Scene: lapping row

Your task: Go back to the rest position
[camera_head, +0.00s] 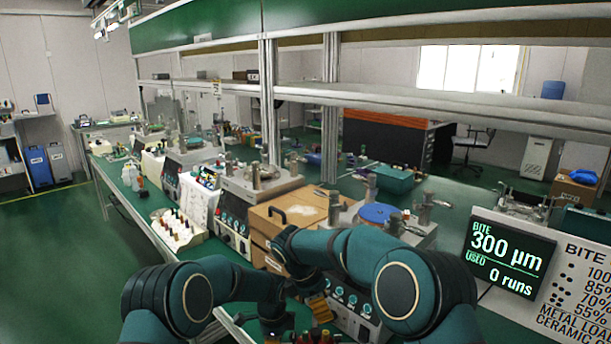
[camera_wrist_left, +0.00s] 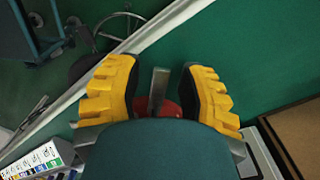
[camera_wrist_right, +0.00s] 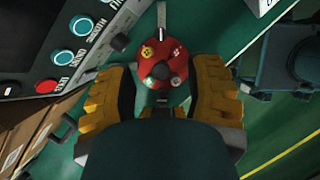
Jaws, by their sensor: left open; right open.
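My right gripper (camera_head: 318,306) is low in front of the bench's control boxes in the head view, its forearm reaching in from the right. In the right wrist view its yellow fingers (camera_wrist_right: 163,85) are apart. A red round piece with coloured spots (camera_wrist_right: 165,68) shows between and beyond them; I cannot tell how far below it is. My left arm bends in from the left in the head view, and its gripper is hard to make out at the bottom edge. In the left wrist view its fingers (camera_wrist_left: 160,85) are apart, with a grey metal bar (camera_wrist_left: 159,88) showing between them.
A cardboard-brown box (camera_head: 290,215) and a machine with a blue disc (camera_head: 376,213) stand on the bench close beyond my arms. A white rack of small bottles (camera_head: 178,232) is to the left. A dark display (camera_head: 507,257) stands at right. The green floor at far left is clear.

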